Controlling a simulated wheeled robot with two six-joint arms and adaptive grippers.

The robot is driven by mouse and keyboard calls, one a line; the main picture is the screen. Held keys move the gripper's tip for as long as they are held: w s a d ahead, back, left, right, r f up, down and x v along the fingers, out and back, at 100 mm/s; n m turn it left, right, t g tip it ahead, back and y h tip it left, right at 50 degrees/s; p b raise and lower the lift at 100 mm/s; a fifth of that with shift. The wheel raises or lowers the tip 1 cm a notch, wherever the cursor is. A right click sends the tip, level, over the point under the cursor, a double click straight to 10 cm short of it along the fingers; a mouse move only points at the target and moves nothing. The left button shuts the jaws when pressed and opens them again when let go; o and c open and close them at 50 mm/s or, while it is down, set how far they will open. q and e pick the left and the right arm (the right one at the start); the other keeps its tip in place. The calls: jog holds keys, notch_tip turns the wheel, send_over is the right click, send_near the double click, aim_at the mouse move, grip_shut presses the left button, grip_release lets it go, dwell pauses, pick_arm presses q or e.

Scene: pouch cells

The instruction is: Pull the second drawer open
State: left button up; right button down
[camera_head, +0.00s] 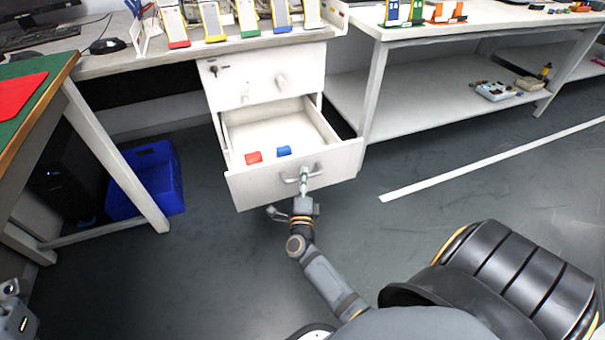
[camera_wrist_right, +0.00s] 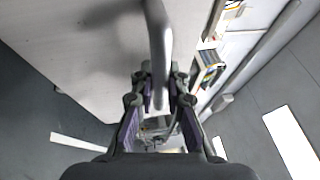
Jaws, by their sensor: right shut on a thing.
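The second drawer (camera_head: 250,190) of the white cabinet stands pulled out, with its inside showing. A red block (camera_head: 253,157) and a blue block (camera_head: 284,151) lie in it near the front panel. My right gripper (camera_head: 304,178) is at the drawer's handle (camera_head: 290,180) and shut on it. In the right wrist view the handle (camera_wrist_right: 160,45) runs down between the fingers of the right gripper (camera_wrist_right: 160,85). My left gripper (camera_head: 12,300) shows only in part at the lower left edge, and its fingers are not clear.
The top drawer (camera_head: 300,65) is closed above. A blue crate (camera_head: 150,180) stands on the floor at the left, beside a green-topped table (camera_head: 45,75). A white shelf bench (camera_head: 420,100) stands at the right. The floor in front of the drawer is clear apart from my arm.

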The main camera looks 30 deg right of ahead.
dwell(0.3)
jog(key=c, duration=1.3)
grip_release()
jog(key=shift+c, duration=0.2)
jog(key=v, duration=0.7)
jog(key=shift+s+a, duration=0.15)
jog(key=shift+s, duration=0.05)
jog(key=shift+f, duration=0.1)
